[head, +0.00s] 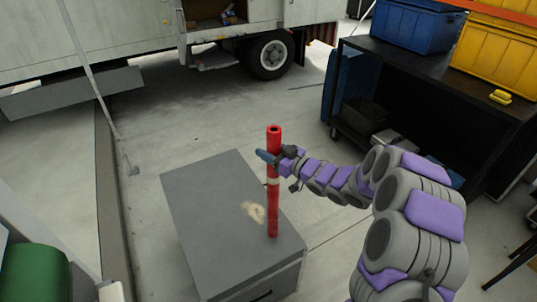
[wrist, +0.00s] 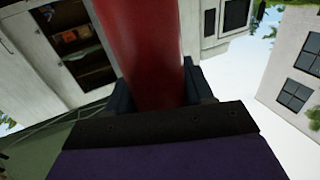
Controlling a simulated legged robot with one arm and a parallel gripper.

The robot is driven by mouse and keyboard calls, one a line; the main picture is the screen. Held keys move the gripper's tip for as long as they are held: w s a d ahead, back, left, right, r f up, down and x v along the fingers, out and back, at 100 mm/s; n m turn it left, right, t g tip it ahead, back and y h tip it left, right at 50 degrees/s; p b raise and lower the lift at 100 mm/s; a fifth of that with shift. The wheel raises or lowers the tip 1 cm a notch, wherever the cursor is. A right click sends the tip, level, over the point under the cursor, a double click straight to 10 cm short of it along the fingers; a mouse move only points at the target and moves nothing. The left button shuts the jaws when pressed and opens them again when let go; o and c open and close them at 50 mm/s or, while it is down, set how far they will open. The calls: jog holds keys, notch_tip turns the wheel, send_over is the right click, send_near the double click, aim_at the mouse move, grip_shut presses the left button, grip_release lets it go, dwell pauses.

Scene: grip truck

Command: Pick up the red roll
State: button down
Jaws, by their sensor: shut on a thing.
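The red roll (head: 273,205) is a tall, thin upright tube with a pale band near its middle. Its lower end is over the grey box top, and I cannot tell if it touches. My gripper (head: 271,158) is shut around the upper part of the roll, coming in from the right. In the wrist view the roll (wrist: 140,45) runs up between the two dark fingers of my gripper (wrist: 160,92). The inner faces of the fingers are mostly hidden by the roll.
The grey box (head: 205,210) stands on the concrete floor, with a pale patch on its top. A black shelf cart (head: 425,70) with blue (head: 410,25) and yellow (head: 495,50) crates is at right. A white truck (head: 100,35) stands behind. A green cylinder (head: 35,272) is at lower left. Floor behind the box is clear.

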jog(key=shift+r, duration=0.75)
jog(key=shift+s+d+p, duration=0.3)
jog(key=shift+s+d, duration=0.15)
jog(key=shift+s, duration=0.35)
jog(key=s+d+r+p, duration=0.1)
jog(key=s+d+p, duration=0.1)
jog(key=s+d, duration=0.6)
jog(key=s, duration=0.3)
jog(key=shift+s+d+r, duration=0.15)
jog(key=shift+s+r, duration=0.05)
jog(key=shift+s, duration=0.05)
